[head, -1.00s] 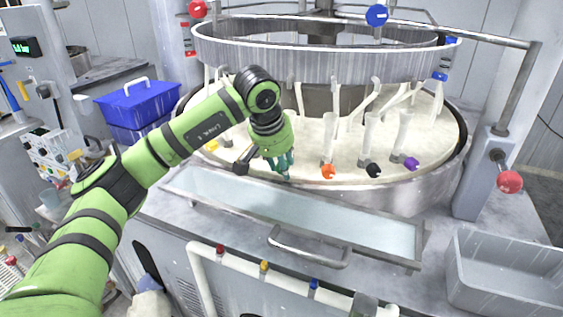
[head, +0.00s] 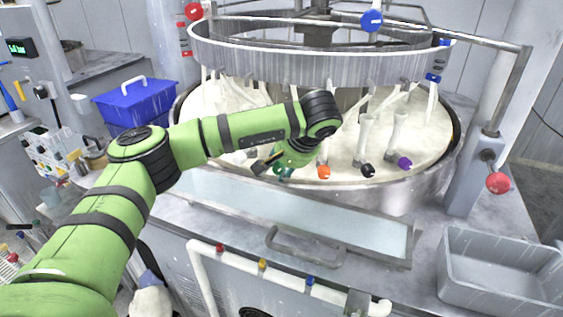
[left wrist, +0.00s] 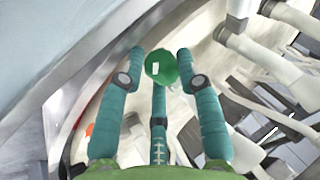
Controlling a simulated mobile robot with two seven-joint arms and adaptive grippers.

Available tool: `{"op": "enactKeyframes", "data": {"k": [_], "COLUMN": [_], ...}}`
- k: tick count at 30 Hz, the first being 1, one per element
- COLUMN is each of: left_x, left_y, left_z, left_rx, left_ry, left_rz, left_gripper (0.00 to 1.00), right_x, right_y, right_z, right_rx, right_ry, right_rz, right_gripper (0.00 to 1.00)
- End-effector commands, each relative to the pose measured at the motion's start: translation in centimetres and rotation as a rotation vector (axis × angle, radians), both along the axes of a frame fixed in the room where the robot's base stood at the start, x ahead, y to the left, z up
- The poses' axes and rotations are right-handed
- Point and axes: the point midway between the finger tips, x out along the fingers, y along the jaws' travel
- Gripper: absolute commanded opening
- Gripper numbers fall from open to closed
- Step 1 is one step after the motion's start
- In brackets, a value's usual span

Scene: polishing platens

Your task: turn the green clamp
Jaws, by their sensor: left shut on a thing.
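The green clamp (left wrist: 161,66) shows in the left wrist view as a round green knob with a small white mark, between my teal fingers. My left gripper (head: 282,168) is at the front rim of the round polishing basin in the head view, left of the orange clamp (head: 323,171). Its fingers also show around the green clamp in the left wrist view (left wrist: 160,88), and they are shut on it. My own arm and gripper largely hide the clamp in the head view. My right gripper is not in view.
A black clamp (head: 367,169) and a purple clamp (head: 405,163) follow to the right along the basin (head: 400,197). A shallow trough (head: 320,222) with a handle lies in front. A grey bin (head: 505,292) stands at right, a blue bin (head: 138,105) at left.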

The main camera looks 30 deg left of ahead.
Motion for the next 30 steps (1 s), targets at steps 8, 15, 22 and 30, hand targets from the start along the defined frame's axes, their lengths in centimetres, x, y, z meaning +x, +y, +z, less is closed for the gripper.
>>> {"op": "enactKeyframes", "data": {"k": [8, 15, 22, 30], "left_x": [0.23, 0.22, 0.22, 0.09], "left_y": [0.43, 0.46, 0.48, 0.36], "left_z": [0.61, 0.59, 0.59, 0.28], "left_rx": [0.075, 0.08, 0.078, 0.078], "left_ry": [0.0, 0.0, -0.001, 0.007], "left_rz": [0.007, 0.008, 0.01, 0.008], "left_gripper": [0.02, 0.02, 0.53, 0.53], "right_x": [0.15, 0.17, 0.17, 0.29], "right_y": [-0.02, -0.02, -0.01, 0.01], "right_z": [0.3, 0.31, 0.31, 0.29], "right_rx": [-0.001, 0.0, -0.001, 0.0], "right_ry": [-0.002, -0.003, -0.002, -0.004], "right_rz": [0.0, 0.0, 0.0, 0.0], "right_gripper": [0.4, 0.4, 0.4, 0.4]}}
